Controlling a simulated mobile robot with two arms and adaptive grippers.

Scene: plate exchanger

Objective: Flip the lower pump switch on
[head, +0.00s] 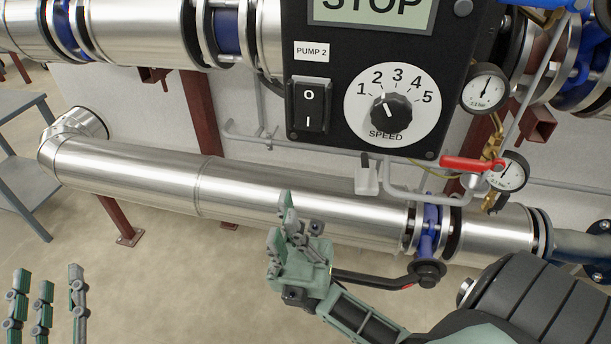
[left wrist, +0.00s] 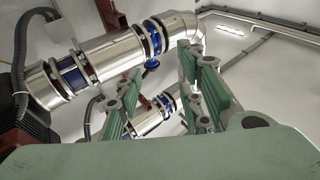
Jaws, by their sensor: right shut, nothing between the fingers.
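The black rocker switch (head: 309,107) sits on the black control panel (head: 440,120) under a "PUMP 2" label (head: 312,52). It is marked O at the top and I at the bottom; I cannot tell which side is pressed in. The display (head: 375,8) above reads STOP. My right gripper (head: 287,222) is shut and empty, below the switch and apart from it, in front of the lower silver pipe. My left gripper (head: 47,290) is open and empty at the bottom left, far from the panel. Its spread fingers also show in the left wrist view (left wrist: 165,105).
A speed knob (head: 392,112) is right of the switch. Gauges (head: 485,88) and a red valve lever (head: 472,164) are at the panel's right. The silver pipe (head: 170,180) runs below the panel. A black-handled valve lever (head: 375,279) lies beside my right gripper. A grey table (head: 25,150) stands left.

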